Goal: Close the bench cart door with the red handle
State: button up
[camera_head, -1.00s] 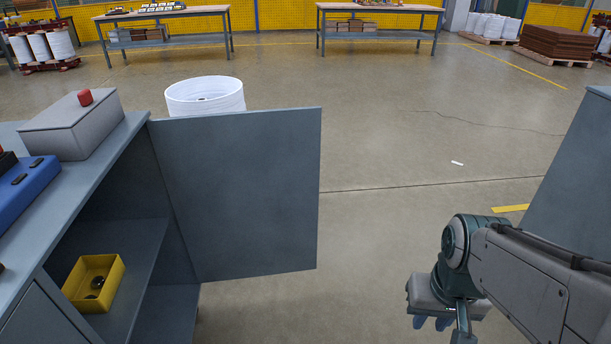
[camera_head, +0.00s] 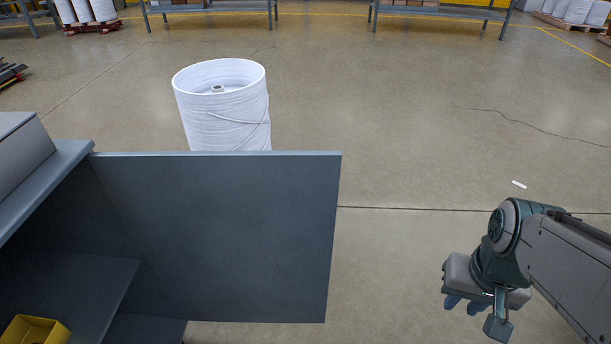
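The bench cart door (camera_head: 215,235) is a flat grey-blue panel. It stands wide open, swung out to the right from the cart (camera_head: 62,185) at the left. Its inner face is toward me, and no red handle shows on it. My gripper (camera_head: 478,306) is at the lower right, to the right of the door's free edge and apart from it, with bare floor between. Its fingertips point down and are small in view. I cannot tell whether they are open or shut.
A white spool-like drum (camera_head: 225,110) stands on the floor behind the door. A yellow bin (camera_head: 38,330) sits inside the open cart at the lower left. The floor between door and gripper is clear. Tables (camera_head: 210,8) stand far back.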

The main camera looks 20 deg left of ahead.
aim_at(246, 235)
jog(key=i, duration=2.8)
jog(key=u, duration=4.55)
jog(key=i, duration=0.45)
jog(key=z, duration=0.1)
jog(key=k, duration=0.55)
jog(key=z, duration=0.25)
